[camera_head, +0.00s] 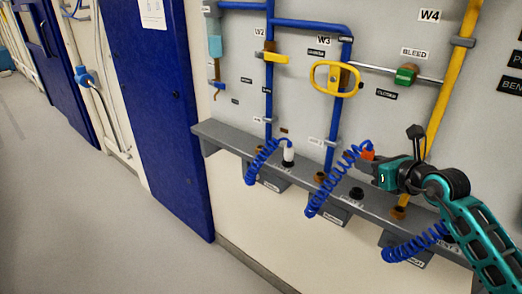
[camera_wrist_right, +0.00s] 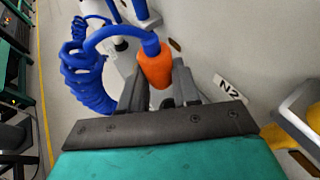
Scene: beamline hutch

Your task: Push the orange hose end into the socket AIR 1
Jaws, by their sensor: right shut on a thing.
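The orange hose end (camera_head: 367,153) is held by my right gripper (camera_head: 374,164) above the grey ledge, against the wall side. A blue coiled hose (camera_head: 325,193) runs from it down to the left. In the right wrist view the orange hose end (camera_wrist_right: 155,66) sits between the fingers of my right gripper (camera_wrist_right: 158,88), with the blue hose (camera_wrist_right: 92,75) leaving its far end. On the ledge, a black socket (camera_head: 357,193) and a brown socket (camera_head: 320,178) lie below the held end, which is apart from both. I cannot read which socket is AIR 1. My left gripper is out of view.
A white plug (camera_head: 288,156) with its own blue coil stands on the grey ledge (camera_head: 230,137) to the left. Another brown socket (camera_head: 398,212) is to the right. Blue pipes, a yellow handwheel (camera_head: 335,77) and a yellow pipe (camera_head: 452,85) are on the wall above.

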